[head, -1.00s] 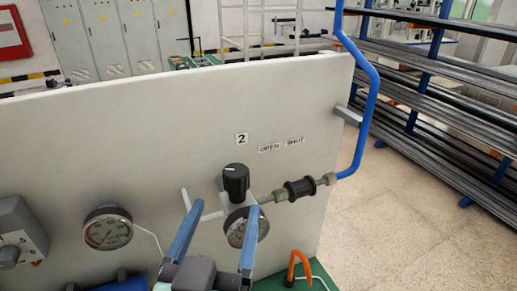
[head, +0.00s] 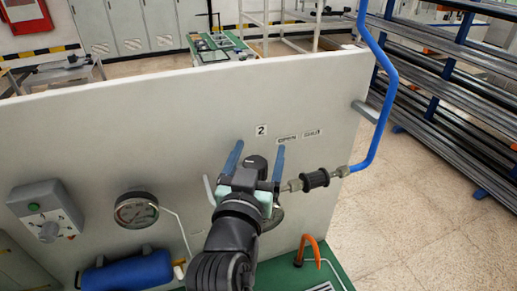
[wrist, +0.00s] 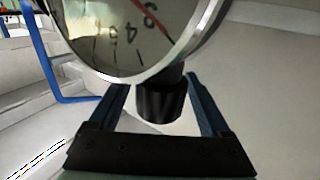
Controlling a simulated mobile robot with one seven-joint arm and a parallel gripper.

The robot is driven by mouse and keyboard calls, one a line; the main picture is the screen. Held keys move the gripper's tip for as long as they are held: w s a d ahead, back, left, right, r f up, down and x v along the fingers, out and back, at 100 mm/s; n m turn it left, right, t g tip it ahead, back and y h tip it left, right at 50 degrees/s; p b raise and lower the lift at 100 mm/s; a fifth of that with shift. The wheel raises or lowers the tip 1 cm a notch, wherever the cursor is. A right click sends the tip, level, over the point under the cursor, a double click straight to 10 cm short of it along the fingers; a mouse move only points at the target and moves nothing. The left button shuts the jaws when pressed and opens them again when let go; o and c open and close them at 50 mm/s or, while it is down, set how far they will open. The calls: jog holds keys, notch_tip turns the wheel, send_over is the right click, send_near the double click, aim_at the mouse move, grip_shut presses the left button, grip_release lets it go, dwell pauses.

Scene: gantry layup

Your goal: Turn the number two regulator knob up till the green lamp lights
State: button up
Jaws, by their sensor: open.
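The black number two regulator knob (head: 257,165) sits on the pale panel (head: 150,120), below the "2" label (head: 261,130). My gripper (head: 259,147) hides much of it in the head view. In the wrist view the knob (wrist: 162,103) stands between the two blue fingers of my gripper (wrist: 155,84), with a visible gap on each side. The gripper is open. The regulator's round gauge (wrist: 130,35) looms close in the wrist view, its red needle near the 3. A green lamp (head: 34,207) is on the grey box at left; I cannot tell whether it is lit.
A black inline fitting (head: 316,179) and blue pipe (head: 388,110) are close to the right of my gripper. Another gauge (head: 136,210) and a blue cylinder (head: 128,270) are at left. An orange hook-shaped part (head: 308,247) stands by the green surface below right.

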grip_shut()
jog(key=shift+f+h+b, duration=0.2)
jog(key=shift+h+b, duration=0.1)
jog(key=shift+b, duration=0.65)
jog(key=shift+d+r+m+g+h+b, duration=0.2)
jog(key=shift+m+g+h+b, duration=0.1)
jog(key=shift+m+h+b, duration=0.6)
grip_release()
jog(key=shift+s, duration=0.1)
